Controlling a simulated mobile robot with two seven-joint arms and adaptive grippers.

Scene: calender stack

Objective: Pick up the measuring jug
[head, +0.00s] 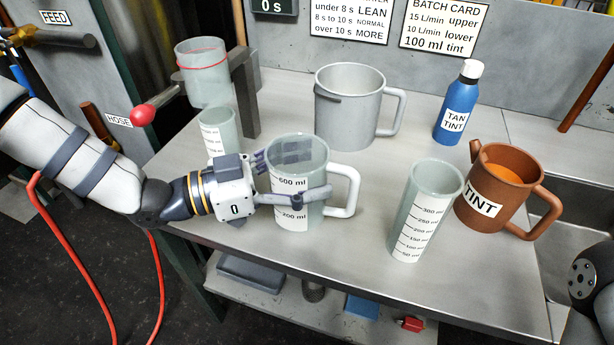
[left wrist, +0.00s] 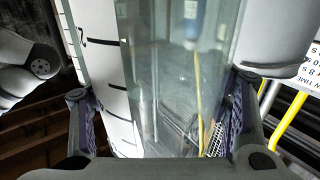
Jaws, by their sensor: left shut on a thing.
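The measuring jug (head: 296,207) is clear, with a white scale strip marked 600 ml and 200 ml and a pale handle on its right. It stands upright at the front middle of the bench; I cannot tell whether its base touches the top. My left gripper (head: 316,172) comes in from the left and is shut around its body, one finger in front and one seen through the wall behind. In the left wrist view the jug's clear wall (left wrist: 180,85) and scale strip fill the space between the fingers (left wrist: 160,112).
A clear graduated beaker (head: 432,190) and a brown TINT jug (head: 500,215) stand to the right, near a sink. A grey jug (head: 345,110) and blue bottle (head: 458,105) stand behind. A small clear cup (head: 219,130) and a metal post (head: 245,95) stand left.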

